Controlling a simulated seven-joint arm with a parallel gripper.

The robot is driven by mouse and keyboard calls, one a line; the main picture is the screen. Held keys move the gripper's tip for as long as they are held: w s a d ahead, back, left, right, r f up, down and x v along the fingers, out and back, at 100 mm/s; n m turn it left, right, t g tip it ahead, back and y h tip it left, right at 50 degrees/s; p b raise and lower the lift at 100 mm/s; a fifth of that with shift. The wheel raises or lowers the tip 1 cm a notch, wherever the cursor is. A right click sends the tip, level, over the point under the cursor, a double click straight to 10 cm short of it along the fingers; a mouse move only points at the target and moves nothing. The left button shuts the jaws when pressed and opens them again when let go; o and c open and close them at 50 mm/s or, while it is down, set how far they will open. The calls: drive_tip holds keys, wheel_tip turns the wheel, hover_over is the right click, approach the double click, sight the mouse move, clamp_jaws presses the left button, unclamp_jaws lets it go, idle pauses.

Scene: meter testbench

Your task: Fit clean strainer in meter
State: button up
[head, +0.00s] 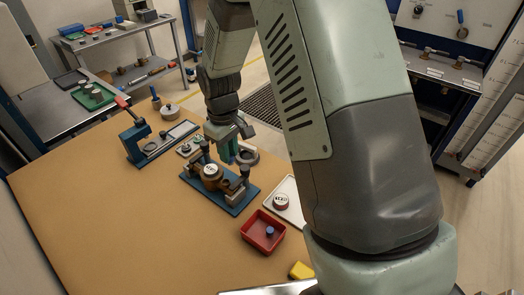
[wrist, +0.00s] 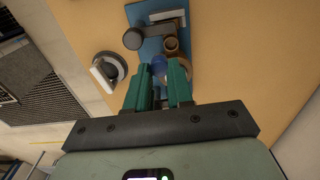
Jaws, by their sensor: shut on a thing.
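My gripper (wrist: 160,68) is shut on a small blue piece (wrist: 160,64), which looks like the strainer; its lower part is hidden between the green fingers. In the head view my gripper (head: 229,150) is just above and behind the meter fixture. The brass meter (head: 211,184), with a white round face, sits in the blue clamp fixture (head: 229,206). In the wrist view the brass body (wrist: 171,46) is just beyond the blue piece, on the blue base (wrist: 151,50). I cannot tell whether the piece touches the meter.
A red tray (head: 251,241) with a small blue piece (head: 270,231) stands in front of the fixture. A white tray (head: 294,208) with a round red-and-white part is right of it. A blue bench device (head: 135,144) stands left. The front left tabletop is clear.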

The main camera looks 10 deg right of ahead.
drive_tip(key=shift+s+a+f, duration=0.15)
drive_tip(key=shift+a+f, duration=0.4)
drive_tip(key=shift+f, duration=0.3)
drive_tip(key=shift+s+a+f, duration=0.1)
drive_tip(key=shift+a+f, duration=0.4)
drive_tip(key=shift+f, duration=0.3)
drive_tip(key=shift+f, duration=2.25)
idle(1.5)
drive_tip(key=o, duration=1.1)
drive_tip(key=shift+r, duration=3.5)
